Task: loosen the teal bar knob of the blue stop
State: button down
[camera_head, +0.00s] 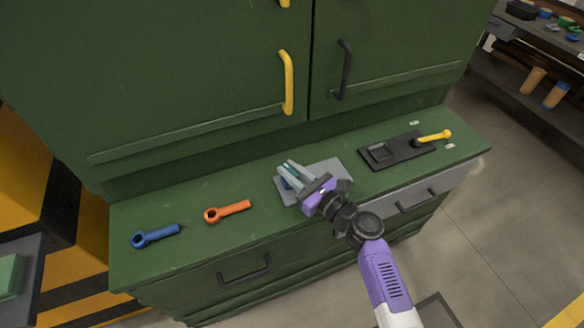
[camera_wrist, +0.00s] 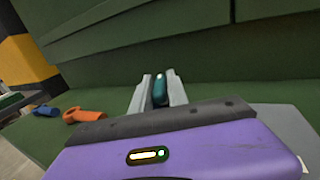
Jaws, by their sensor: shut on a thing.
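My gripper (camera_head: 297,177) is over the grey plate (camera_head: 333,168) on the green counter. Its fingers are shut on the teal bar knob (camera_wrist: 160,88), which shows between the two grey fingers in the wrist view. In the head view only a little teal of the knob (camera_head: 289,171) shows by the fingers. A small blue part, seemingly the blue stop (camera_head: 287,182), shows below the fingers; most of it is hidden by my gripper.
A blue ring-ended tool (camera_head: 155,236) and an orange one (camera_head: 228,211) lie left on the counter (camera_head: 180,265). A black fixture (camera_head: 393,151) with a yellow handle (camera_head: 434,136) lies at right. Green cabinet doors with a yellow handle (camera_head: 288,83) and a black handle (camera_head: 342,70) rise behind.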

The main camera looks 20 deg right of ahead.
jog(key=n+g+y, duration=0.1)
jog(key=y, duration=0.1)
jog(key=n+g+y+b, duration=0.1)
jog(key=n+y, duration=0.1)
jog(key=y, duration=0.1)
jog(key=shift+w+d+f+n+g, duration=0.2)
jog(key=shift+n+g, duration=0.1)
jog(key=shift+g, duration=0.1)
jog(key=n+g+y+b, duration=0.3)
jog(key=g, duration=0.1)
jog(key=shift+n+y+b, duration=0.3)
jog(key=shift+b, duration=0.1)
jog(key=n+g+y+b, duration=0.1)
jog(key=n+g+b, duration=0.1)
jog(key=g+b, duration=0.1)
jog(key=n+g+y+b, duration=0.1)
jog(key=n+g+b, duration=0.1)
jog(key=g+b, duration=0.1)
jog(key=shift+a+f+g+y+b, duration=0.15)
jog(key=shift+g+y+b, duration=0.15)
jog(key=n+g+b, duration=0.1)
jog(key=b, duration=0.1)
jog(key=n+g+b, duration=0.1)
jog(key=g+b, duration=0.1)
jog(key=shift+r+n, duration=0.2)
jog(key=shift+n, duration=0.1)
jog(key=shift+r+n+g+b, duration=0.15)
jog(key=shift+n+g+b, duration=0.2)
jog(key=shift+g, duration=0.35)
